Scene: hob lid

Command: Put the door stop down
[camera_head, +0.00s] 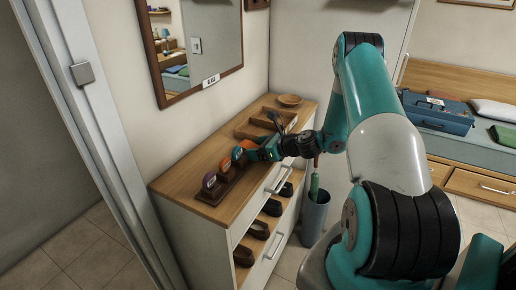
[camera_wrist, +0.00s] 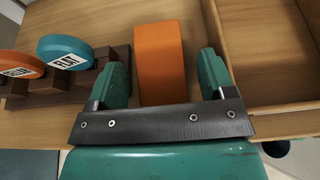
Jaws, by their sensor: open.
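An orange block, which I take for the door stop (camera_wrist: 160,55), lies between the two green fingers of my gripper (camera_wrist: 164,74) in the wrist view. The fingers are open, with a gap on each side of the block. The block seems to rest on the wooden cabinet top (camera_wrist: 90,12); its near end is hidden by the gripper. In the head view my gripper (camera_head: 254,152) is low over the cabinet top, and a bit of orange (camera_head: 248,144) shows beside it.
A dark wooden rack (camera_wrist: 110,55) left of the gripper holds a teal disc (camera_wrist: 65,49) and an orange disc (camera_wrist: 14,66). A purple-faced disc (camera_head: 209,181) is also there. A bin (camera_head: 314,218) stands beside the cabinet.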

